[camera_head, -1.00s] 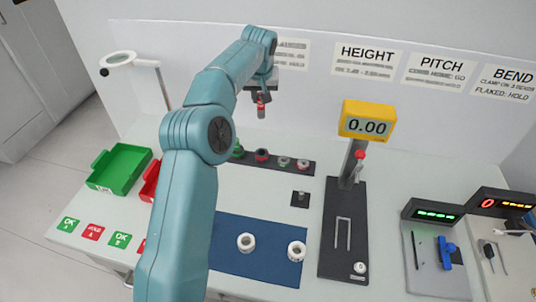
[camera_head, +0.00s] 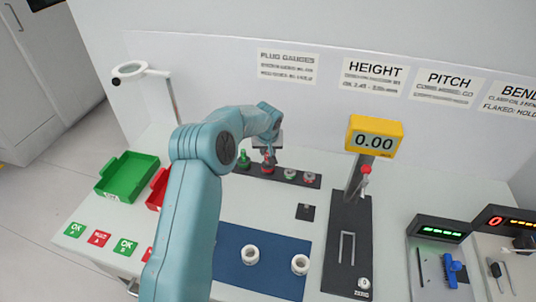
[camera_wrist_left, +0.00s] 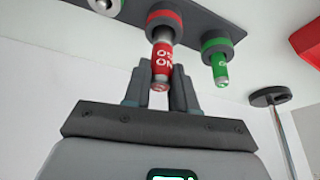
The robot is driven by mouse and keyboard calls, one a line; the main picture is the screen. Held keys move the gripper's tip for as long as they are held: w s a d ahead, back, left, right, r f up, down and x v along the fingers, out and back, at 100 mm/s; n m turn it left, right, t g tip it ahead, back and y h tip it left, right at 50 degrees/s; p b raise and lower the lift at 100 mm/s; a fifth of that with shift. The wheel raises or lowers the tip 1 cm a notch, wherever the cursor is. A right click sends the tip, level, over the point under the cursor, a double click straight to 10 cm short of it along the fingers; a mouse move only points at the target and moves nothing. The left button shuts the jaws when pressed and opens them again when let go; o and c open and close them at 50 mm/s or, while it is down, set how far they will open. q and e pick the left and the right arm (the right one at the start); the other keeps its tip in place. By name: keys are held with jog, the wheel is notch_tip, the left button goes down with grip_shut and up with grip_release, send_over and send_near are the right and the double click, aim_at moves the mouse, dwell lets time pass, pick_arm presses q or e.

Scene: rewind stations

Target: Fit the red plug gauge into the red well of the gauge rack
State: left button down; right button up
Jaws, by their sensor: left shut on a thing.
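The red plug gauge (camera_wrist_left: 162,58) is between the fingers of my left gripper (camera_wrist_left: 161,88), which is shut on it. In the head view the gauge (camera_head: 268,161) is upright over the gauge rack (camera_head: 299,177), below my left gripper (camera_head: 267,151). In the left wrist view its grey end meets the red-ringed well (camera_wrist_left: 166,15) of the rack. I cannot tell how deep it sits. A green plug gauge (camera_wrist_left: 220,66) stands in the green-ringed well beside it and shows in the head view (camera_head: 244,160). My right gripper is out of view.
Other wells sit to the right on the rack. A height gauge (camera_head: 350,245) stands right of it. A blue mat (camera_head: 270,272) with two white rings lies in front. A green tray (camera_head: 128,178), a red tray (camera_head: 157,190) and a magnifier lamp (camera_head: 141,72) are left.

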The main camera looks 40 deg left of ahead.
pick_arm(q)
notch_tip(320, 180, down, 2)
jog(key=shift+d+f, duration=0.1)
jog(key=shift+f, duration=0.2)
jog(key=shift+f, duration=0.15)
jog(key=c, duration=1)
grip_release()
jog(key=shift+o, duration=0.4)
